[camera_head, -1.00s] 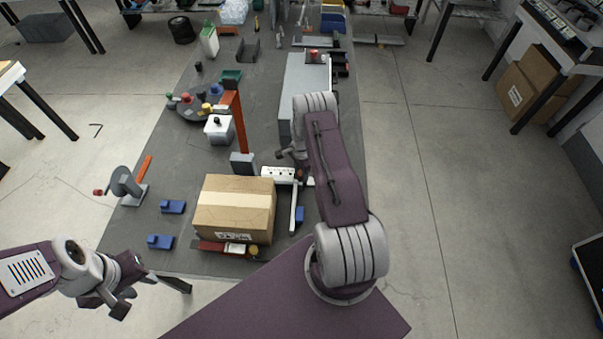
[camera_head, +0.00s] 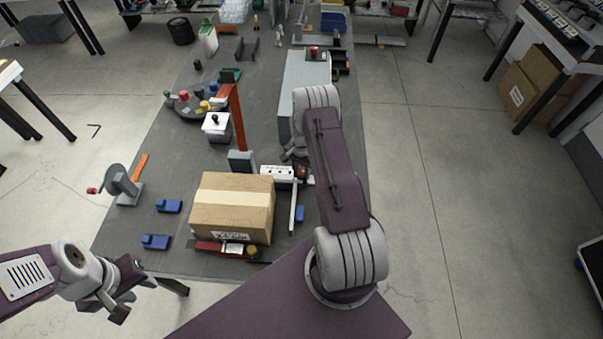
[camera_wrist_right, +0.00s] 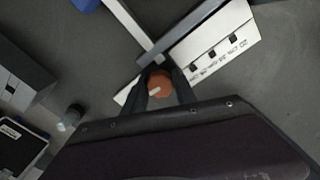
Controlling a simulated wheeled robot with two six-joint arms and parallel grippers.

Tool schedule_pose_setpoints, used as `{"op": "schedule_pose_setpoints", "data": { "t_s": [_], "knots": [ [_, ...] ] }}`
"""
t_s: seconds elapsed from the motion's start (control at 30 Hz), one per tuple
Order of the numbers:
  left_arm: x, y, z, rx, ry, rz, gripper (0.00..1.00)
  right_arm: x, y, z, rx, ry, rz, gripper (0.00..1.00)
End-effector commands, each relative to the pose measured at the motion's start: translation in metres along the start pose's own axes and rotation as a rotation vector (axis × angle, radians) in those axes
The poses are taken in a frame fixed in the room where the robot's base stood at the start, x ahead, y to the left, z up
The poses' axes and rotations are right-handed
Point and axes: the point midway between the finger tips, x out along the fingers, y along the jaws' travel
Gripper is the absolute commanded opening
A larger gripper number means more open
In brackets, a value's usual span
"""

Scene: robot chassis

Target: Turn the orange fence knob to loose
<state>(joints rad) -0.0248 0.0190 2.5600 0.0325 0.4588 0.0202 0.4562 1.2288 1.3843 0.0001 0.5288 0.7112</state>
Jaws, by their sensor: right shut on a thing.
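The orange knob (camera_wrist_right: 158,86) sits on the white fence piece (camera_wrist_right: 215,45), which has dark slots and printed markings. A pale pointer mark on the knob's face points to the lower left in the right wrist view. My right gripper (camera_wrist_right: 161,88) is shut on the knob, with one dark finger at each side. In the head view the fence piece (camera_head: 278,172) lies just right of the cardboard box, and my right arm partly covers the knob area. My left gripper (camera_head: 135,299) is open and empty at the lower left, off the table edge.
A cardboard box (camera_head: 232,207) stands left of the fence's long pale bar (camera_head: 293,208). Blue blocks (camera_head: 168,206) lie further left. A grey machine body (camera_head: 303,75) stands behind. An orange-red post (camera_head: 237,116) rises at the back left.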

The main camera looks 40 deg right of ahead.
Motion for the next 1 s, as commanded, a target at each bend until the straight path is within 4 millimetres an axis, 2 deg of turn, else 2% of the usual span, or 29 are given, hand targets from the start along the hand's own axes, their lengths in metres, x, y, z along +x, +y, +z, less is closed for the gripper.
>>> {"op": "schedule_pose_setpoints", "data": {
  "t_s": [0.3, 0.73, 0.77, 0.8, 1.0],
  "knots": [
    [0.0061, -0.0001, 0.0006, 0.000, 0.000, 0.000, 0.36, 0.0000, -0.0003, -0.0006, -0.083, 0.002, -0.001, 0.00],
    [0.0060, -0.0001, 0.0006, 0.000, 0.000, 0.000, 0.36, -0.0005, -0.0004, -0.0007, -0.091, 0.002, -0.001, 0.00],
    [0.0060, -0.0001, 0.0006, 0.000, 0.000, 0.000, 0.36, -0.0005, -0.0004, -0.0007, -0.090, 0.002, -0.001, 0.42],
    [0.0060, -0.0001, 0.0006, 0.000, 0.000, 0.000, 0.36, -0.0005, -0.0004, -0.0007, -0.090, 0.002, -0.001, 0.53],
    [0.0060, -0.0001, 0.0006, 0.000, 0.000, 0.000, 0.36, -0.0004, -0.0002, -0.0004, -0.090, 0.001, -0.001, 0.54]
  ]
}}
